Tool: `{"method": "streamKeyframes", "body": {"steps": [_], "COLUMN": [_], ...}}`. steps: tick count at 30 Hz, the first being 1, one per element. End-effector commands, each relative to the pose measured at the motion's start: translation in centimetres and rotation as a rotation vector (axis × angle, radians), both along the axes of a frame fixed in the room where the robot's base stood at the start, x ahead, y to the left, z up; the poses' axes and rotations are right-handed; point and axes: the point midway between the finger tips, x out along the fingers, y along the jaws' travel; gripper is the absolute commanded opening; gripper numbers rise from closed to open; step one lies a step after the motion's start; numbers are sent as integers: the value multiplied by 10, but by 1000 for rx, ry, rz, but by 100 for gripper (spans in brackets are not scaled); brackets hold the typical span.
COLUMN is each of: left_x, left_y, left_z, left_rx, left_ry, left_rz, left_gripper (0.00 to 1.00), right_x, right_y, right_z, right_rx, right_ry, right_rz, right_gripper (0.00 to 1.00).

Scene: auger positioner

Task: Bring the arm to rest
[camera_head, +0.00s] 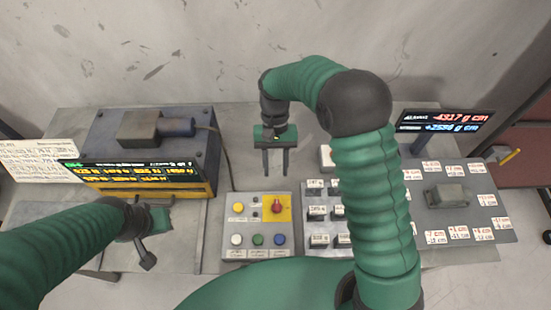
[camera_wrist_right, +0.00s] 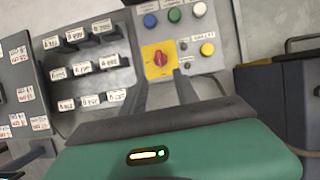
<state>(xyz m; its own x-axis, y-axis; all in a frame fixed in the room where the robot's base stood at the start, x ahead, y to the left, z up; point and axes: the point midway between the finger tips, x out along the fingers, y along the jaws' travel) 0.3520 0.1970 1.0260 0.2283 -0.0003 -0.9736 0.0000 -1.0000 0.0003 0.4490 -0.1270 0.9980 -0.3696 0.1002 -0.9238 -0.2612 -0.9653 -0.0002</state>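My right arm, green and ribbed, arches over the right half of the bench in the head view. Its right gripper (camera_head: 275,173) points at the bench, above bare surface behind the button panel (camera_head: 268,212). Its two dark fingers are apart with nothing between them. In the right wrist view the right gripper (camera_wrist_right: 162,92) also shows spread, dark fingers, with the panel's red knob (camera_wrist_right: 159,58) beyond them. My left arm comes in from the left, and its left gripper (camera_head: 154,232) is low over the bench's left front. Its fingers are mostly hidden.
A blue-grey and yellow machine (camera_head: 152,142) with a green-lit display stands back left. Several labelled blocks (camera_head: 318,212) sit right of the button panel, partly behind my right arm. A plate with labels (camera_head: 466,228) and a readout screen (camera_head: 444,120) stand at the right.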

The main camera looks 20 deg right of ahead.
Motion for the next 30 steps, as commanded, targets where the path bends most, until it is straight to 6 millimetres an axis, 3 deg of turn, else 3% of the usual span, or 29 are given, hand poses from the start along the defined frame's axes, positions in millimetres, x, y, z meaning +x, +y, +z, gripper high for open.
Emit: {"method": "streamKeyframes", "body": {"steps": [3,7,22,26,30], "left_x": [0,0,0,0,0], "left_y": [0,0,0,0,0], "left_z": [-2,-2,-2,-2,-2], "left_rx": [0,0,0,0,0], "left_ry": [0,0,0,0,0], "left_rz": [0,0,0,0,0], "left_gripper": [0,0,0,0,0], "right_x": [9,12,10,-6,-42], "right_y": [-2,-3,-5,-20,-46], "right_z": [19,29,31,33,33], "right_rx": [-1,-1,-2,-12,-38], "right_ry": [-2,1,-14,-131,-352], "right_rz": [-1,-1,5,39,124], "right_gripper": [36,36,36,36,36]}}
